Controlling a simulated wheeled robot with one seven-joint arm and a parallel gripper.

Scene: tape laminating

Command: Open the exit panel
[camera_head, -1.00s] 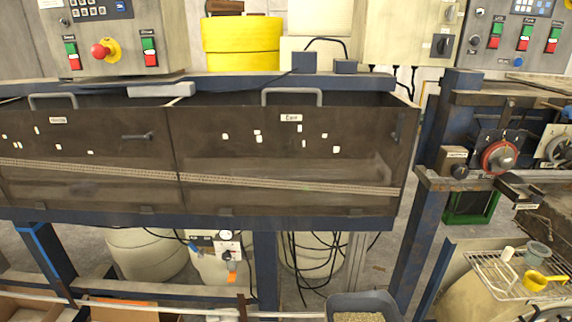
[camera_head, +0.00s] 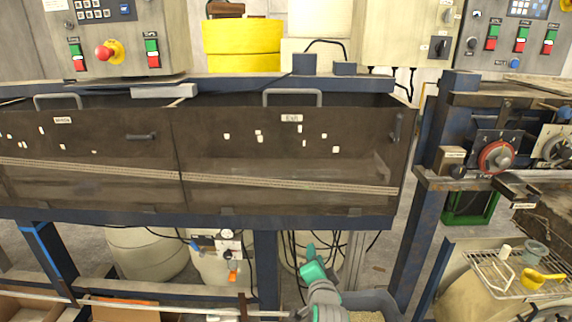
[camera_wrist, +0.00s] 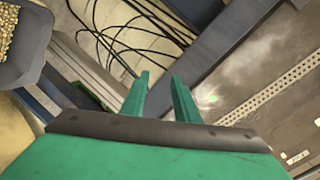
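The exit panel (camera_head: 240,160) is the right-hand dark, see-through panel, labelled "Exit", with a grey bar handle (camera_head: 292,91) along its top edge. It stands upright and looks closed. It also shows tilted at the right of the wrist view (camera_wrist: 275,85). My gripper (camera_head: 312,258) is green and sits below the panel's lower edge, in front of the cables. In the wrist view my gripper (camera_wrist: 160,82) has its two fingers apart with nothing between them. It is not touching the handle.
The middle panel (camera_head: 85,155) adjoins on the left. A blue post (camera_head: 412,215) and a machine with a red dial (camera_head: 496,157) are at the right. A rack with a yellow scoop (camera_head: 540,279) is lower right.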

